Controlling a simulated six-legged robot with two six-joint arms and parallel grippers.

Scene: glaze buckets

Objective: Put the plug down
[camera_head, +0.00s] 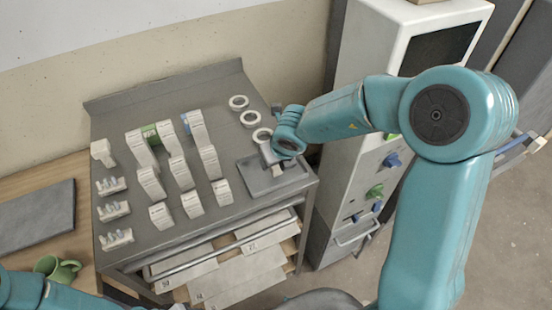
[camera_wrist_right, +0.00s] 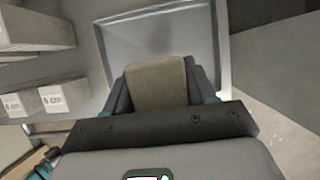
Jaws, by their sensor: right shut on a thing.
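My right gripper (camera_head: 272,158) is over the shallow grey tray (camera_head: 258,188) at the right front of the grey worktop. In the right wrist view its two fingers (camera_wrist_right: 160,92) are shut on a tan, block-like plug (camera_wrist_right: 157,84) with a rounded top edge. The tray also shows beyond the plug in that view (camera_wrist_right: 180,42). I cannot tell whether the plug touches the tray floor. In the head view the gripper mostly hides the plug. My left arm enters at the lower left; its gripper is out of view.
Rows of white boxes (camera_head: 178,172) stand left of the tray, some marked "6 cm" in the wrist view (camera_wrist_right: 56,97). White rings (camera_head: 238,102) lie behind it. A white cabinet (camera_head: 360,110) rises close on the right. An open drawer (camera_head: 235,275) juts out in front.

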